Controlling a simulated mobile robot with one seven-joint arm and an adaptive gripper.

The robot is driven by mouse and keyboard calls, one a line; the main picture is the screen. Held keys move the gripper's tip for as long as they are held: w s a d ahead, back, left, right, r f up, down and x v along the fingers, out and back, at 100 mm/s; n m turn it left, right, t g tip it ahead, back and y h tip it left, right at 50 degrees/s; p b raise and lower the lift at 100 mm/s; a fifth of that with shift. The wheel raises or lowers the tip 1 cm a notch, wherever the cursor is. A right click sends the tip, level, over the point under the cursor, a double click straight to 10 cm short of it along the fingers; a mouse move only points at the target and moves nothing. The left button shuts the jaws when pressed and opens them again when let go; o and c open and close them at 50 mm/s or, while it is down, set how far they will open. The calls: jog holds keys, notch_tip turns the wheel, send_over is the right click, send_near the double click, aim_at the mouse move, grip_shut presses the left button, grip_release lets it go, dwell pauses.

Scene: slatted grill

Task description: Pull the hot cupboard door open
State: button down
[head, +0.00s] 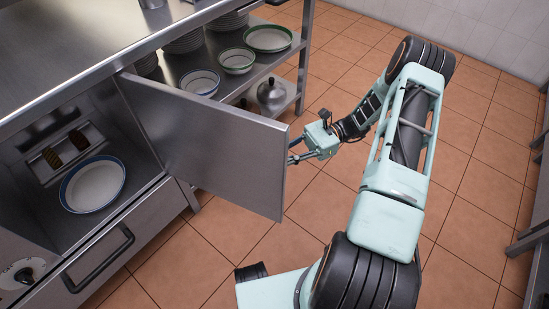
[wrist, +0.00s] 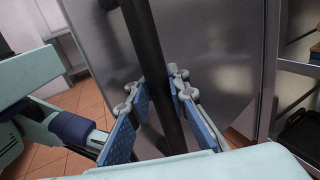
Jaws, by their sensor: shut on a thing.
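The hot cupboard door (head: 215,145) is a flat steel panel standing wide open, swung out from the steel cupboard (head: 150,210). My gripper (head: 293,152) is at the far side of the door, close to its free edge. In the wrist view the dark bar handle (wrist: 147,45) runs between the two blue-padded fingers of my gripper (wrist: 160,95), in front of the door panel (wrist: 215,50). The gripper is shut on the handle. In the head view the handle is hidden behind the door.
A blue-rimmed plate (head: 95,184) lies inside the open cupboard, by a small rack (head: 65,153). A black-handled drawer front (head: 100,262) is below. Shelves behind the door hold bowls (head: 237,60) and a metal pot (head: 271,93). Tiled floor (head: 470,200) is free around my arm.

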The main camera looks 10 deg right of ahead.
jog(key=c, duration=2)
grip_release()
jog(key=shift+s+d, duration=0.3)
jog(key=shift+d, duration=0.2)
jog(key=shift+o, duration=0.5)
jog(key=shift+a, duration=0.1)
jog(key=shift+w, duration=0.1)
jog(key=v, duration=1.2)
